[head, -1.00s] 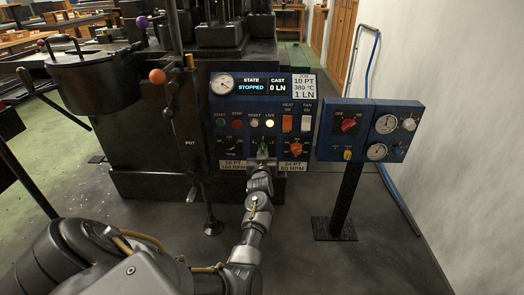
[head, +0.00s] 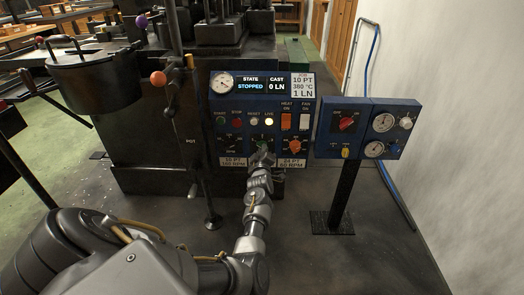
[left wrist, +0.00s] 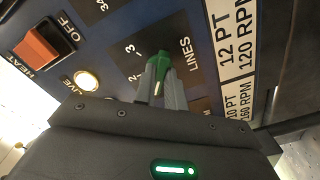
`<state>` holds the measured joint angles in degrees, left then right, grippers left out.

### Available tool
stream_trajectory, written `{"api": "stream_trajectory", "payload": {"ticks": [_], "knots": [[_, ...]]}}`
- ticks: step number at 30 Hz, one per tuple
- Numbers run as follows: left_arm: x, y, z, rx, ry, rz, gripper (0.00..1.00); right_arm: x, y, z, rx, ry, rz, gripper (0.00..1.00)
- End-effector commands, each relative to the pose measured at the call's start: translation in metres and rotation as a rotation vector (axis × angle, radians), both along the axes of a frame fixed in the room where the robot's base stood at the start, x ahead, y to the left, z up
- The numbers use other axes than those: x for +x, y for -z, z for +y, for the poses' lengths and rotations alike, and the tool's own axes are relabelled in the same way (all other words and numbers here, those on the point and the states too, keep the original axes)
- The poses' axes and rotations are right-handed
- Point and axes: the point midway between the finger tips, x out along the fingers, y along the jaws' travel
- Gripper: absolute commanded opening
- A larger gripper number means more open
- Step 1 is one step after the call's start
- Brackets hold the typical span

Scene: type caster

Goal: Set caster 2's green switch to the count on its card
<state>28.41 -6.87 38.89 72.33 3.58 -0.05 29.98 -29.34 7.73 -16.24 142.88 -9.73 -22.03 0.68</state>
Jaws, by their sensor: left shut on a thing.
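The panel of the casting machine (head: 215,105) faces me. Its card (head: 301,86) reads 10 PT, 380 °C, 1 LN. The green switch (left wrist: 163,57) sits on a dark plate marked LINES, with the numerals 2 and 3 visible beside it. My left gripper (left wrist: 158,82) is shut on this switch, one finger on each side. In the head view the gripper (head: 263,153) reaches the lower middle of the panel and mostly hides the switch. I cannot tell which numeral the switch points to. My right gripper is not in view.
The display (head: 250,86) reads STOPPED and CAST 0 LN. Close to the gripper are an orange knob (head: 296,146), a lit LIVE lamp (head: 269,121) and orange HEAT switch (head: 287,122). A side panel (head: 385,111) on a post stands right. A lever with an orange ball (head: 158,78) rises left.

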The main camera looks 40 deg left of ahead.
Motion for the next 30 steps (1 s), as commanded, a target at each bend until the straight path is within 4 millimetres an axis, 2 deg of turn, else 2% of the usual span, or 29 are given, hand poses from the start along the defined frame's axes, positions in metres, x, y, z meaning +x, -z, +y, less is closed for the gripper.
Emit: {"api": "stream_trajectory", "payload": {"ticks": [11, 26, 27, 30], "knots": [[-0.002, 0.000, 0.002, -0.106, -0.007, -0.080, 0.00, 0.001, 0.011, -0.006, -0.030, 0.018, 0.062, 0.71], [-0.002, 0.001, 0.003, -0.119, -0.008, -0.090, 0.00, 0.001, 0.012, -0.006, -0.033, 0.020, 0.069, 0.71], [-0.002, 0.001, 0.003, -0.119, -0.008, -0.089, 0.16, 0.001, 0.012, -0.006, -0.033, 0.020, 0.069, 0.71], [-0.001, 0.001, 0.002, -0.118, -0.006, -0.089, 0.29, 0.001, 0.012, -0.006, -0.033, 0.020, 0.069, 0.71]]}}
